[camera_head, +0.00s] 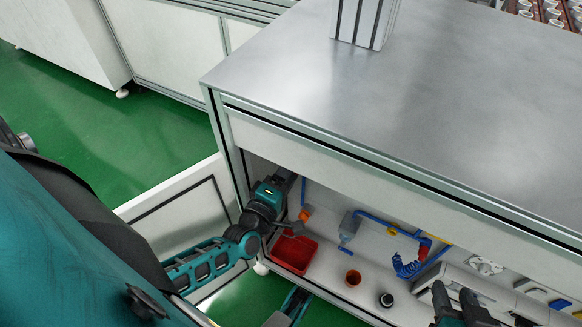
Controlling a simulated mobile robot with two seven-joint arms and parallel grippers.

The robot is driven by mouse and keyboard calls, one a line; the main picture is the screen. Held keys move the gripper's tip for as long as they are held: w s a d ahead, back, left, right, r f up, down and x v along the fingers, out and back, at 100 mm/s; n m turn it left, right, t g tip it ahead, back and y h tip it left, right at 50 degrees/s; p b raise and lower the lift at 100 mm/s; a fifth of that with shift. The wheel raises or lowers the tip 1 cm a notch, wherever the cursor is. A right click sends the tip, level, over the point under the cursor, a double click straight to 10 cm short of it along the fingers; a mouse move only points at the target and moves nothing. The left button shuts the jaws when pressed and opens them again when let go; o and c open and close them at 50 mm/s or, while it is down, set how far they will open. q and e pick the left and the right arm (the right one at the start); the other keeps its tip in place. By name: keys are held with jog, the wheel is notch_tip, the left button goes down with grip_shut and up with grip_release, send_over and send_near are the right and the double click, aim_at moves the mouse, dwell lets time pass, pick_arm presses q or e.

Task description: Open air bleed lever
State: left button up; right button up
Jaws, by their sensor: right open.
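I cannot single out the air bleed lever for certain. An orange part (305,213) sits farther left, close to my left gripper. My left gripper (287,180) reaches into the cabinet's left end; its tips are in shadow under the cabinet edge. My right gripper (453,289) is open at the bottom right, in front of the cabinet, its fingers apart and empty.
A red bin (294,253), a brown pot (353,278) and a small black cup (386,300) stand on the cabinet floor. The metal top (400,110) overhangs the opening. An open white door (180,210) is at left. Green floor (100,135) is clear beyond.

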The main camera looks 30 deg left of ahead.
pick_arm(q)
jog(key=shift+w+a+r+n, duration=0.1)
jog(key=shift+a+n, duration=0.05)
jog(key=shift+n, duration=0.45)
pick_arm(e)
jog(key=shift+a, duration=0.15)
pick_arm(q)
jog(key=o, duration=1.1)
jog(key=shift+c, duration=0.2)
pick_arm(e)
jog(key=shift+f, duration=0.1)
pick_arm(q)
jog(key=s+p, duration=0.1)
jog(key=s, duration=1.2)
jog(key=shift+d+p, duration=0.4)
pick_arm(e)
jog(key=shift+s+d+r, duration=0.1)
jog(key=shift+d+r, duration=0.2)
jog(key=shift+r, duration=0.15)
